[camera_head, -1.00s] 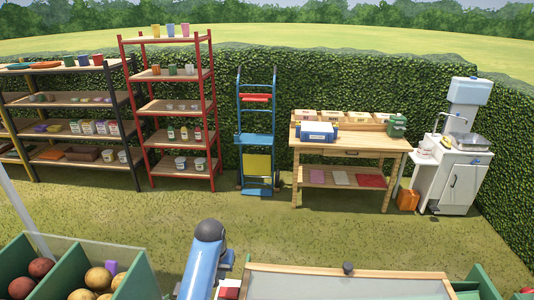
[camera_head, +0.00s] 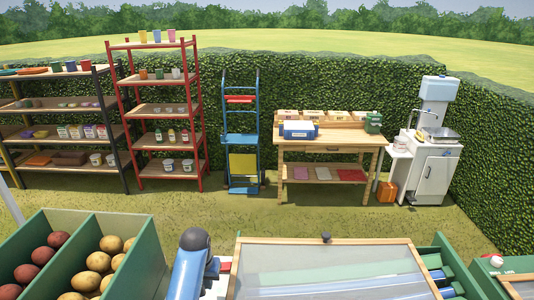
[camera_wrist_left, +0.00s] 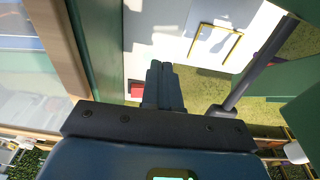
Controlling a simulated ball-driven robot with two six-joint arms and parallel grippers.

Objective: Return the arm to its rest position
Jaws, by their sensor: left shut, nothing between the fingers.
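My left arm (camera_head: 188,268), blue with a dark round joint, rises at the bottom middle of the head view, between a green produce bin and a glass-topped frame. In the left wrist view my left gripper (camera_wrist_left: 160,72) shows as two dark fingers pressed together, with nothing between them. It points toward a white surface (camera_wrist_left: 180,45) and is beside a green panel edge. My right gripper is not in either view.
A green bin (camera_head: 152,252) with red and tan round produce stands at the lower left. A glass-topped wooden frame (camera_head: 325,270) lies right of my arm. Shelves (camera_head: 165,110), a blue hand truck (camera_head: 240,135), a workbench (camera_head: 330,145) and a sink unit (camera_head: 432,170) stand along the hedge, with open grass before them.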

